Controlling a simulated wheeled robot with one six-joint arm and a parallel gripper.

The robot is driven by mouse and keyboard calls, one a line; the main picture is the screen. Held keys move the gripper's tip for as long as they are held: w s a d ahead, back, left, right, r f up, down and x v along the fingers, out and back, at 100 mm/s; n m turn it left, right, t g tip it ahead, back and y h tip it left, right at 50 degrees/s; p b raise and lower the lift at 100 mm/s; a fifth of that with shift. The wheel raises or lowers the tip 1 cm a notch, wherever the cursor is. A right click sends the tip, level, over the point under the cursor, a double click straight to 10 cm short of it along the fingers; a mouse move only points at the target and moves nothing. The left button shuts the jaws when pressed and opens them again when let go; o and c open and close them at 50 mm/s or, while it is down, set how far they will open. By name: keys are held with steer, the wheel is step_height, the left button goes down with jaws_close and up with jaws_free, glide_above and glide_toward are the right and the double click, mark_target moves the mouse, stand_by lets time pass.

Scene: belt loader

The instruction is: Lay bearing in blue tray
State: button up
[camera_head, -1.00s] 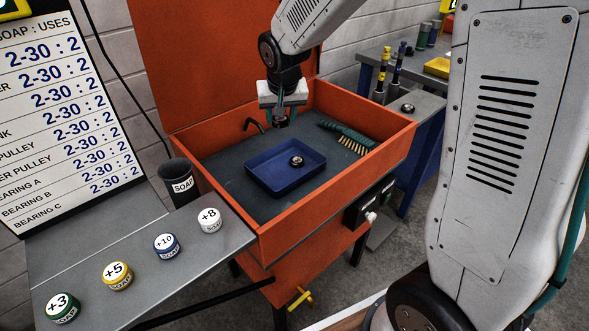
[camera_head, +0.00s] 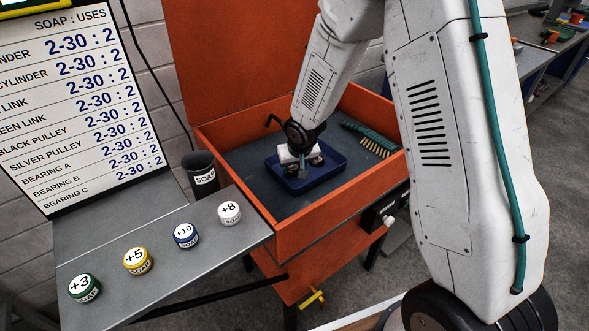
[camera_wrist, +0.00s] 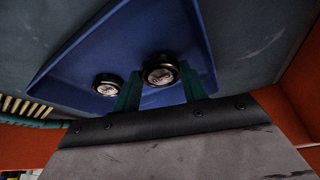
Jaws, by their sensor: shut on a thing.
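The blue tray (camera_head: 328,177) lies on the floor of the orange basin, and its inside also shows in the wrist view (camera_wrist: 130,42). My gripper (camera_head: 303,172) is down at the tray, pointing downward. In the wrist view its green fingers are shut on a round dark bearing (camera_wrist: 160,71) with a pale labelled centre. A second, similar bearing (camera_wrist: 107,84) sits in the tray to the left, close beside the fingers. In the head view my gripper partly hides the tray and bearings. I cannot tell whether the held bearing touches the tray floor.
The orange basin (camera_head: 300,231) has raised walls around the tray. A green brush (camera_head: 367,136) lies at its right, and a black tap (camera_head: 275,121) stands at the back. A black soap cup (camera_head: 201,174) and several soap pucks are left, on and by a grey shelf (camera_head: 160,275).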

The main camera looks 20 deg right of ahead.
steer(key=shift+f, duration=0.75)
steer(key=o, duration=1.1)
steer(key=shift+f, duration=0.1)
steer(key=shift+o, duration=0.2)
steer(key=shift+s+r, duration=0.1)
steer(key=shift+r, duration=0.35)
steer(key=v, duration=1.1)
steer(key=shift+r, duration=0.25)
